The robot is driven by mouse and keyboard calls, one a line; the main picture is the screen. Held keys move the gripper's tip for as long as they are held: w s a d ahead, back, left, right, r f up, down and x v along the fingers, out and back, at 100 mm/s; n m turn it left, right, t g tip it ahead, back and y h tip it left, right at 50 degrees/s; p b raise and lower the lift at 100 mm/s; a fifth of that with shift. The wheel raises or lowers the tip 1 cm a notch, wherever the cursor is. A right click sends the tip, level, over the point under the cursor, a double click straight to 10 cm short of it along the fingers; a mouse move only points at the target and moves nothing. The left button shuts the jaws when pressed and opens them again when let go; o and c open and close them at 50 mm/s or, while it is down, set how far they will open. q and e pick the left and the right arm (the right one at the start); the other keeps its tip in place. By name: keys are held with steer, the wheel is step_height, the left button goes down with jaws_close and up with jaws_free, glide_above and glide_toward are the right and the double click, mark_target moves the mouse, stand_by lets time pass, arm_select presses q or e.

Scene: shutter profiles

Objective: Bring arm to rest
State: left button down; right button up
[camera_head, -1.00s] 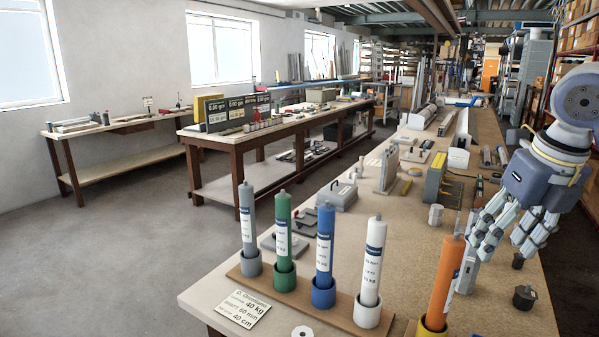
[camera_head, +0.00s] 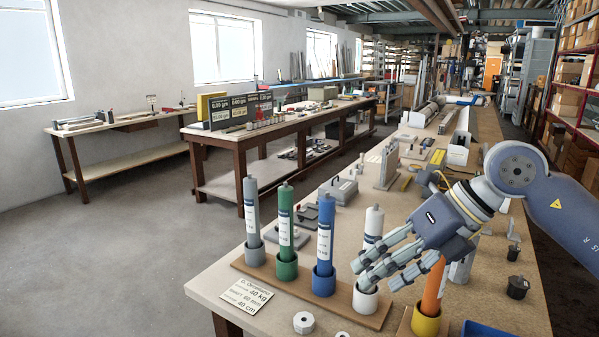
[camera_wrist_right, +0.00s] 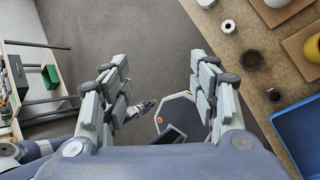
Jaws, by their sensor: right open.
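My right arm comes in from the right in the head view. Its gripper (camera_head: 378,266) is over the near bench, in front of the white tube (camera_head: 373,224) and close to the orange tube (camera_head: 432,290). I cannot tell whether it touches either. The fingers are spread apart and hold nothing. In the right wrist view the gripper (camera_wrist_right: 160,90) shows two open fingers with the floor and part of my base between them.
Grey (camera_head: 251,212), green (camera_head: 286,220) and blue (camera_head: 325,235) tubes stand in cups along the bench's front. A sign (camera_head: 246,295) lies beside them. A blue tray (camera_head: 485,329) is at the near edge. Open floor (camera_head: 110,260) lies left.

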steer(key=s+a+r+g+y, duration=0.1)
steer(key=s+a+r+y, duration=0.2)
steer(key=a+y, duration=0.4)
steer(key=s+a+r+g+y, duration=0.1)
steer(key=s+a+r+y, duration=0.15)
steer(key=a+y, duration=0.45)
steer(key=w+d+f+m+t+h, duration=0.1)
steer(key=w+d+m+t+h, duration=0.35)
steer(key=m+t, duration=0.7)
steer(key=w+d+f+m+t+h, duration=0.1)
steer(key=w+d+m+t+h, duration=0.35)
steer(key=m+t, duration=0.7)
steer(key=s+d+f+m+g+h, duration=0.1)
steer(key=d+f+m+g+h, duration=0.4)
steer(key=f, duration=0.6)
steer(key=s+d+f+m+g+h, duration=0.1)
steer(key=d+f+m+g+h, duration=0.2)
steer(key=d+f+m+h, duration=0.45)
steer(key=s+f+m+g, duration=0.3)
steer(key=s+f+g, duration=0.9)
steer(key=s+f, duration=1.25)
step_height(320, 180, down, 25)
steer(key=s+g, duration=0.1)
steer(key=s, duration=0.2)
steer(key=s+d+f+g, duration=0.1)
steer(key=s+d+f, duration=0.1)
steer(key=s+f, duration=1.4)
steer(key=shift+d, duration=0.25)
